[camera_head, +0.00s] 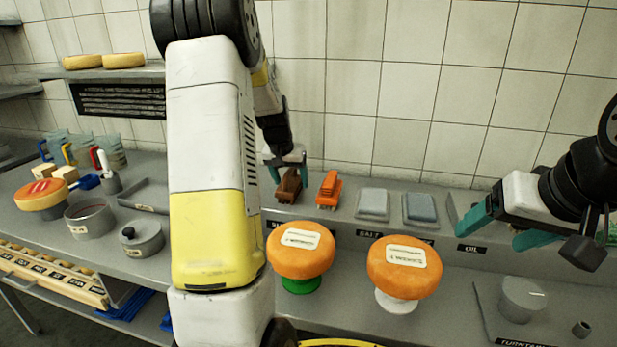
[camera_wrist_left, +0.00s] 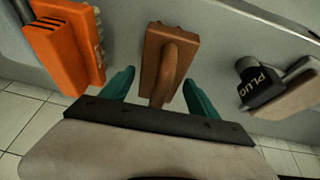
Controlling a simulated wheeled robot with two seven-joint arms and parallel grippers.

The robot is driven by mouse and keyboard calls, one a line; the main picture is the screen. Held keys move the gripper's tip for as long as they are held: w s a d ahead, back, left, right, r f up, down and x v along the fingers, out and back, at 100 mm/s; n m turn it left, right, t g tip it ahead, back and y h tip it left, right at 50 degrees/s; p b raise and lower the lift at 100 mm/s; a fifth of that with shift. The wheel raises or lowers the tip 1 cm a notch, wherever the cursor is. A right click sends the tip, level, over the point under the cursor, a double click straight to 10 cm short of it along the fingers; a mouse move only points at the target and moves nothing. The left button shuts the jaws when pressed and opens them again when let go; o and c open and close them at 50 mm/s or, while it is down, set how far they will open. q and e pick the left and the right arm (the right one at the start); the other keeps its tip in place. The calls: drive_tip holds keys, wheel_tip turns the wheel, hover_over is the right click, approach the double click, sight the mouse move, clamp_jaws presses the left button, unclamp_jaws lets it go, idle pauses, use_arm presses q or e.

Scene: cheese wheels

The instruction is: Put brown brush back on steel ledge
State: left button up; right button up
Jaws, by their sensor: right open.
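The brown brush (camera_head: 289,186) is on the steel ledge (camera_head: 343,222) along the wall, at the left end of a row of items. In the left wrist view, the brush (camera_wrist_left: 165,45) shows its block and raised handle, with the grey ledge (camera_wrist_left: 220,55) around it. My left gripper (camera_head: 287,163) is over the brush from above. Its teal fingers stand apart on either side of the handle, with a visible gap at each side (camera_wrist_left: 158,80). My right gripper (camera_head: 495,236) is open and empty near the OIL label.
An orange brush (camera_head: 329,189) sits close right of the brown one. Two grey blocks (camera_head: 372,204) (camera_head: 420,209) stand farther right on the ledge. Two orange cheese wheels (camera_head: 300,249) (camera_head: 404,266) on stands are in front. A PLUG-labelled tool (camera_wrist_left: 262,86) is beside the brush.

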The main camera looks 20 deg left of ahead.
use_arm(q)
drive_tip(key=shift+r, duration=0.1)
drive_tip(key=v, duration=1.1)
drive_tip(key=shift+s+r, duration=0.1)
drive_tip(key=shift+r, duration=0.3)
drive_tip(key=s+d+r+t+h, duration=0.1)
drive_tip(key=s+d+r, duration=0.4)
drive_tip(key=s+d, duration=0.75)
drive_tip(key=s+d+f+m+h, duration=0.1)
drive_tip(key=s+d, duration=0.3)
drive_tip(key=s, duration=1)
drive_tip(key=shift+f+t, duration=0.3)
drive_tip(key=shift+f, duration=0.3)
